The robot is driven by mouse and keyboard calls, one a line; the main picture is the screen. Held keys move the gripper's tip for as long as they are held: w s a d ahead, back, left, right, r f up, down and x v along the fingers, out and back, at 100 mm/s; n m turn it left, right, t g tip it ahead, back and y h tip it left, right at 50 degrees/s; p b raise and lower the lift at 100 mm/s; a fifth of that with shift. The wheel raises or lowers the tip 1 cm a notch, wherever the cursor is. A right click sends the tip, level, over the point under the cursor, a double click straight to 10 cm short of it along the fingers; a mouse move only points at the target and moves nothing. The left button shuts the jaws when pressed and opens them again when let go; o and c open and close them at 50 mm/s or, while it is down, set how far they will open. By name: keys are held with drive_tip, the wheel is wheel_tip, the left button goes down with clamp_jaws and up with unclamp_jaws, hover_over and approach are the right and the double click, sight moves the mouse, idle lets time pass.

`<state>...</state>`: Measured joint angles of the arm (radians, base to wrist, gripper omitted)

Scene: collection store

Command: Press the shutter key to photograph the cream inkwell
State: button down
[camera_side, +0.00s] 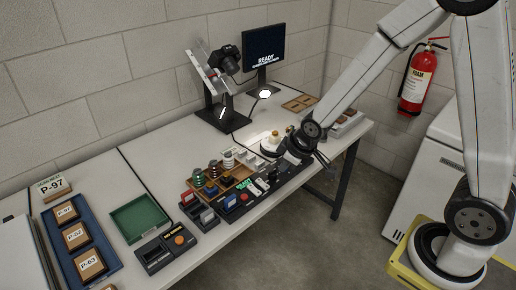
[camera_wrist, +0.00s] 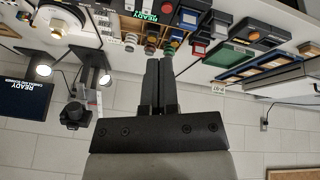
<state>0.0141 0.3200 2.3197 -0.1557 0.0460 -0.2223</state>
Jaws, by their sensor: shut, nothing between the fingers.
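The cream inkwell (camera_side: 274,138) stands upright on a round pale stand near the table's right part. A pale round form, likely this stand (camera_wrist: 60,22), shows at the upper left of the wrist view. I cannot tell which key is the shutter key, or whether the fingertips touch one.
A black camera (camera_side: 228,59) on a stand and a monitor (camera_side: 265,47) reading READY are behind. Spools (camera_side: 198,178) in a wooden tray, a green tray (camera_side: 139,218) and a blue tray (camera_side: 83,240) with labelled blocks lie left. A fire extinguisher (camera_side: 417,80) hangs right.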

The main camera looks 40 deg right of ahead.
sight(247, 197)
drive_tip(key=w+a+f+n+t+y, duration=0.1)
drive_tip(key=w+f+n+t, duration=0.1)
drive_tip(key=w, duration=0.4)
drive_tip(key=w+f+n+t+y, duration=0.1)
drive_tip(key=w+f+n, duration=0.4)
drive_tip(key=w+f, duration=0.1)
drive_tip(key=shift+w+a+f+t, duration=0.35)
drive_tip(key=shift+w+f+t, duration=0.05)
drive_tip(key=shift+w, duration=0.4)
drive_tip(key=shift+f, duration=0.1)
drive_tip(key=shift+f, duration=4.25)
drive_tip(key=shift+f, duration=0.9)
drive_tip(key=shift+r, duration=0.85)
